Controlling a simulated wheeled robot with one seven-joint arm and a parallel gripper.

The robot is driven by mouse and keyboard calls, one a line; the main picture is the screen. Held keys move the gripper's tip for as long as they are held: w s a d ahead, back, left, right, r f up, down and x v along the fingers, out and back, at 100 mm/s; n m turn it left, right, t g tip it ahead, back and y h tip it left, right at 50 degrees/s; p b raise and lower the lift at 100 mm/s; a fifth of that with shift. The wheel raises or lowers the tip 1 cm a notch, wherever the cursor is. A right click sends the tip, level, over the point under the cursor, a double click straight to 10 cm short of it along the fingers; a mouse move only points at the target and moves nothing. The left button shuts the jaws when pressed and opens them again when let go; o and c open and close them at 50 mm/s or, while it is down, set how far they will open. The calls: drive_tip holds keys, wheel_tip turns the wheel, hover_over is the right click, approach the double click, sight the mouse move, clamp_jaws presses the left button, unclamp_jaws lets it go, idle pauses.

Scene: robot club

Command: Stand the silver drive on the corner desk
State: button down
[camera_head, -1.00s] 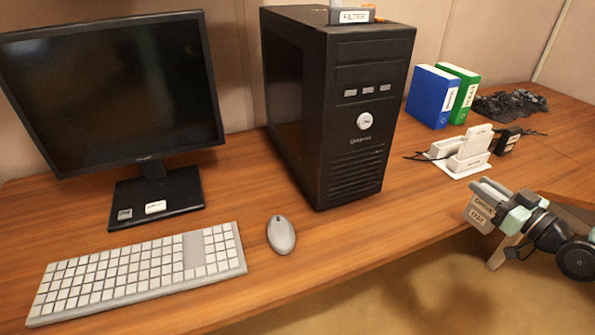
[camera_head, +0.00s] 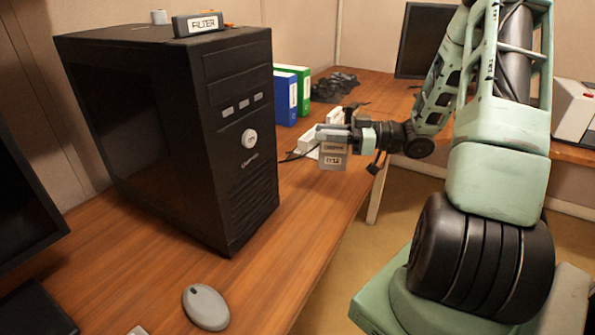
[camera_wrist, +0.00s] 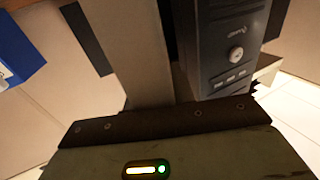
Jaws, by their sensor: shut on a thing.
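The silver drive (camera_head: 333,164) is a small grey box with a printed label, too small to read surely. My gripper (camera_head: 349,134) is shut on its upper part, and the drive hangs below the jaws. In the head view it appears over the desk (camera_head: 300,222) near its front edge; I cannot tell its height above the wood. In the wrist view a pale grey-beige face (camera_wrist: 138,50), which looks like the drive, stands between the dark fingers. The drive's far side is hidden.
A black computer tower (camera_head: 185,130) stands left of the gripper, with a box labelled FILTER (camera_head: 198,23) on top. White devices with cables (camera_head: 308,142) lie behind the drive, near blue and green binders (camera_head: 291,92). A mouse (camera_head: 206,307) lies in front. Bare wood lies between.

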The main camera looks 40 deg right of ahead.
sight(327, 164)
wheel_tip(327, 164, down, 9)
drive_tip(key=shift+r+b, duration=0.1)
drive_tip(key=shift+b, duration=0.45)
drive_tip(key=c, duration=1.2)
unclamp_jaws()
drive_tip(key=shift+o, duration=0.2)
drive_tip(key=shift+s+d, duration=0.1)
drive_tip(key=shift+d, duration=0.05)
drive_tip(key=v, duration=1.1)
drive_tip(key=shift+s+d, duration=0.2)
drive_tip(key=shift+s, duration=0.1)
